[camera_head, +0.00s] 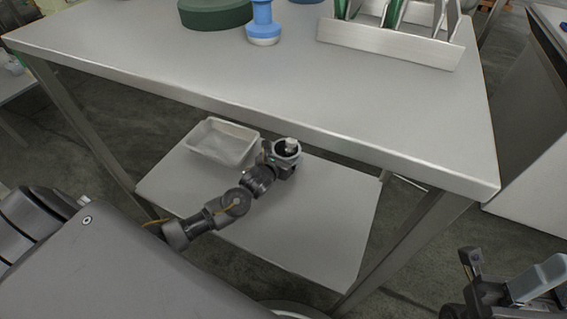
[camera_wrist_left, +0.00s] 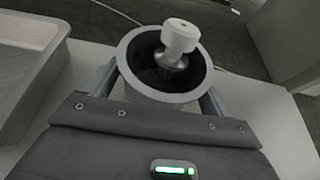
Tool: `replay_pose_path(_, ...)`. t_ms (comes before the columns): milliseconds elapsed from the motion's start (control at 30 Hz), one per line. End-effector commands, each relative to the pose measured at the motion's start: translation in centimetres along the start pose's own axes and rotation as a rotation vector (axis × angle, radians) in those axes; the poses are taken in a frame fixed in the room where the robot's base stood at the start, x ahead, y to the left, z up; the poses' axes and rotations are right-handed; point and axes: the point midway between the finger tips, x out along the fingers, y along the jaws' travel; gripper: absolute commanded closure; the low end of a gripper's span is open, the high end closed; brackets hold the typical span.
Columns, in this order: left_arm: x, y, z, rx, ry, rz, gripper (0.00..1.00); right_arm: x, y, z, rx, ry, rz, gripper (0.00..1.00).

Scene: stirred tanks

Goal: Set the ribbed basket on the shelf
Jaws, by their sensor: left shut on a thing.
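My left gripper (camera_head: 283,165) is shut around a round, cup-like basket (camera_head: 287,149), over the lower shelf (camera_head: 325,225) of the steel table. In the left wrist view, this basket (camera_wrist_left: 128,91) stands upright between the two fingers, with a thick grey rim and a dark inside. A white knob on a metal stem (camera_wrist_left: 180,38) rises from it. Ribs on its wall cannot be made out. Whether its bottom touches the shelf is hidden. My right gripper (camera_head: 505,290) shows partly at the lower right, away from the table; its jaws are unclear.
A white rectangular bin (camera_head: 222,143) stands on the lower shelf, just left of the basket. The shelf is bare to the right and front. The tabletop (camera_head: 250,90) overhangs behind, with a blue part (camera_head: 262,22), a green disc (camera_head: 214,14) and a metal rack (camera_head: 385,45).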

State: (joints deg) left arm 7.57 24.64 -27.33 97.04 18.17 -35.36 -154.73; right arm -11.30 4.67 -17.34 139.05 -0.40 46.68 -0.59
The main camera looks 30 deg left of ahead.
Motion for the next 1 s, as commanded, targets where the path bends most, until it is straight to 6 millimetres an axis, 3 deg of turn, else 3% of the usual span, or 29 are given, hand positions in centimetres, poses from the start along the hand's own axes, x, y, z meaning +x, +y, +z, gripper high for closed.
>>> replay_pose_path(467, 0.3, 0.0, -0.6, 0.000, -0.002, 0.000, 0.40, 0.3, 0.0, 0.2, -0.002, 0.016, -0.007, 0.64)
replay_pose_path(500, 0.3, 0.0, -0.6, 0.000, -0.001, 0.000, 0.10, 0.3, 0.0, 0.2, -0.002, 0.016, -0.007, 0.64)
replay_pose_path(567, 0.3, 0.0, -0.6, 0.000, -0.001, 0.000, 0.02, 0.3, 0.0, 0.2, -0.001, 0.016, -0.007, 0.64)
replay_pose_path(867, 0.1, 0.0, -0.3, 0.000, -0.001, 0.000, 0.00, 0.4, 0.0, 0.1, -0.001, 0.017, -0.007, 0.64)
replay_pose_path(1000, -1.7, 0.0, -0.2, 0.002, 0.002, 0.000, 0.00, 1.2, 0.0, -0.1, 0.000, 0.018, -0.003, 0.64)
